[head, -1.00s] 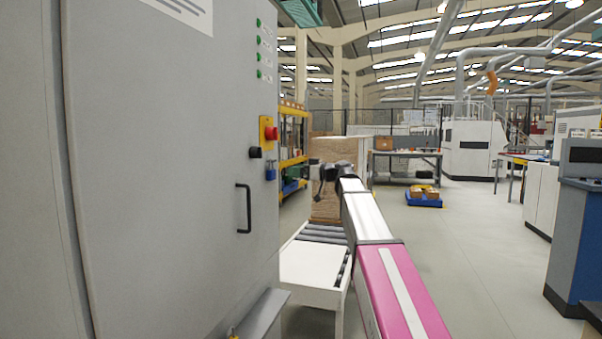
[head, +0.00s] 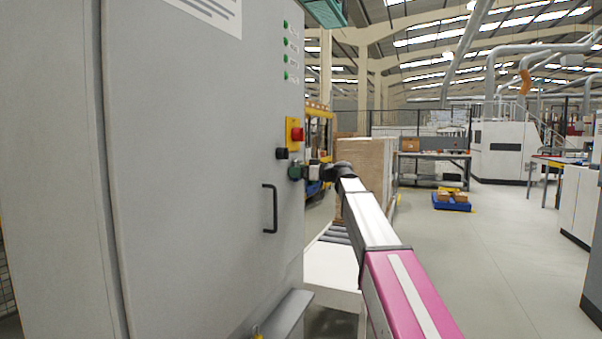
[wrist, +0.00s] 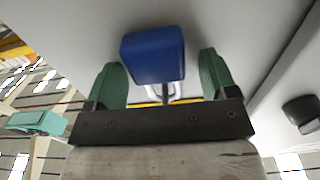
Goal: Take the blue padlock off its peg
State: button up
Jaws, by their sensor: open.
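The blue padlock (wrist: 153,55) shows in the wrist view between the two green fingers of my gripper (wrist: 163,82). The fingers stand apart on its left and right, with a gap visible on each side. Its pale shackle shows below the blue body, by a thin yellow edge. In the head view my gripper (head: 304,172) is at the grey cabinet's face, just below the black knob, and it hides the padlock. The peg itself I cannot make out clearly.
The grey cabinet (head: 200,150) fills the left. It carries a red button (head: 298,134) on a yellow plate, a black knob (head: 282,154) and a black handle (head: 270,208). A white conveyor (head: 335,262) and stacked boards (head: 365,170) stand beyond. Open floor lies to the right.

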jog(key=c, duration=1)
jog(key=shift+r, duration=0.8)
jog(key=shift+v, duration=4.5)
